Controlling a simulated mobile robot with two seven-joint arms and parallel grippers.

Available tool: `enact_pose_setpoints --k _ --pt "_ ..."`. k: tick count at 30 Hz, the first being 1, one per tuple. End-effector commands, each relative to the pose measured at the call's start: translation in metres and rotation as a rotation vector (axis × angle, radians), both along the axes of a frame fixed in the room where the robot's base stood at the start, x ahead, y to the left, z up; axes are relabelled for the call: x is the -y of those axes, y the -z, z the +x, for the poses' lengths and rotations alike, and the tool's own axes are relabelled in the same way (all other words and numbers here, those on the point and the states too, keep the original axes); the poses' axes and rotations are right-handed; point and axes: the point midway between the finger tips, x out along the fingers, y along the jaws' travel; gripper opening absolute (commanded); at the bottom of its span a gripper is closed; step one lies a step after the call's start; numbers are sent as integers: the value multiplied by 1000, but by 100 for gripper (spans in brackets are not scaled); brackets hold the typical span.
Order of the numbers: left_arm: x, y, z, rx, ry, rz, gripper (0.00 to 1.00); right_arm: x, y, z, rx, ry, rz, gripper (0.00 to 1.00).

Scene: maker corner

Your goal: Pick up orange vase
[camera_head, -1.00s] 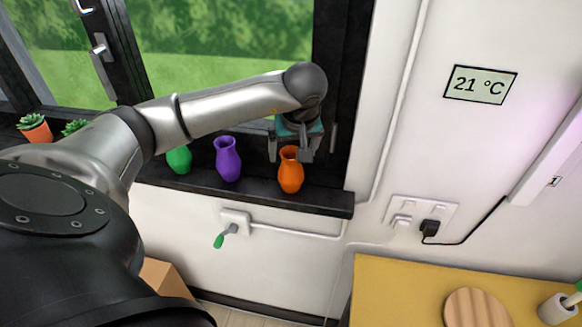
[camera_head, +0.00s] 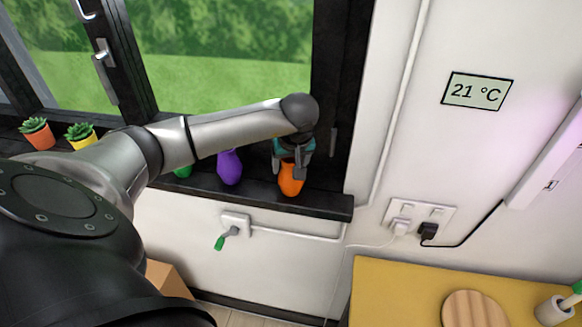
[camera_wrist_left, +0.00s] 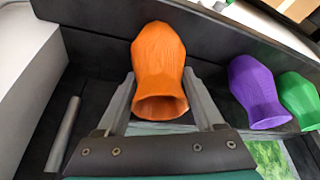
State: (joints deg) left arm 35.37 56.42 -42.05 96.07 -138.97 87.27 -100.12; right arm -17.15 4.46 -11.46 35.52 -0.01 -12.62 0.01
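The orange vase (camera_head: 291,183) stands on the dark windowsill at its right end. My left gripper (camera_head: 292,158) has come down over it from above. In the left wrist view the orange vase (camera_wrist_left: 158,65) lies between the two fingers of the left gripper (camera_wrist_left: 159,75), with its rim towards the palm. The fingers are spread, one on each side of the vase, with their tips close to its body. I see no clear grip; whether the tips touch is hard to tell. My right gripper is in neither view.
A purple vase (camera_head: 229,167) stands left of the orange one, and a green vase (camera_wrist_left: 299,98) beyond it. Two potted succulents (camera_head: 38,133) are at the sill's left. The window frame is behind. A yellow table (camera_head: 400,290) is at lower right.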

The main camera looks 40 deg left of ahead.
Motion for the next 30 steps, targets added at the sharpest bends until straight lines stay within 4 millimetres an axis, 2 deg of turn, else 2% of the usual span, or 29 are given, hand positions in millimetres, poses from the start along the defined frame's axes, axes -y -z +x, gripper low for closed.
enact_pose_setpoints --k 2,17,25,30 --pt "0 0 0 0 0 0 59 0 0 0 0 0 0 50" --pt "0 0 0 0 0 0 4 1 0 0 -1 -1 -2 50" --pt "0 -1 0 0 0 0 3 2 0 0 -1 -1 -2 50" --pt "0 -13 1 4 0 0 3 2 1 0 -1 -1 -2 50"
